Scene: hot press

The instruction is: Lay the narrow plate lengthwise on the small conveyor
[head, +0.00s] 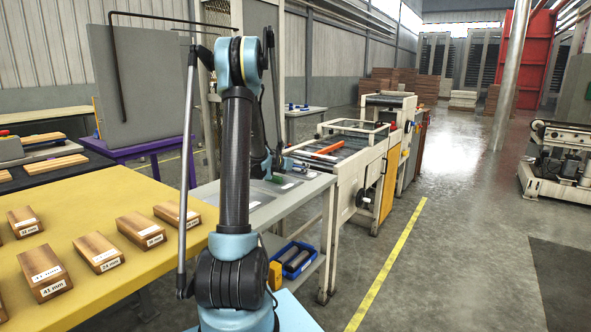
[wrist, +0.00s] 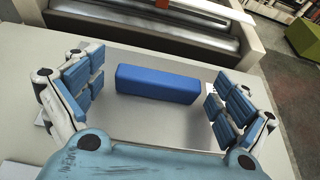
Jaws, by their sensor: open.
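A blue bar (wrist: 158,84) lies across a flat, shiny metal plate (wrist: 150,125) on the pale bench in the wrist view. I cannot tell whether the bar is fixed to the plate, or whether this is the narrow plate. My gripper (wrist: 157,92) is open, with one blue-padded finger beyond each end of the bar and gaps at both ends. In the head view my arm hides most of the gripper and the bar. A conveyor-like machine (head: 350,146) with a dark bed and an orange bar (head: 331,147) stands beyond the bench; its near end shows atop the wrist view.
The grey bench (head: 310,187) adjoins the machine. A yellow table (head: 150,262) with several labelled wooden blocks is at left. A blue crate (head: 293,262) sits on the bench's lower shelf. The floor right of the yellow line is open.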

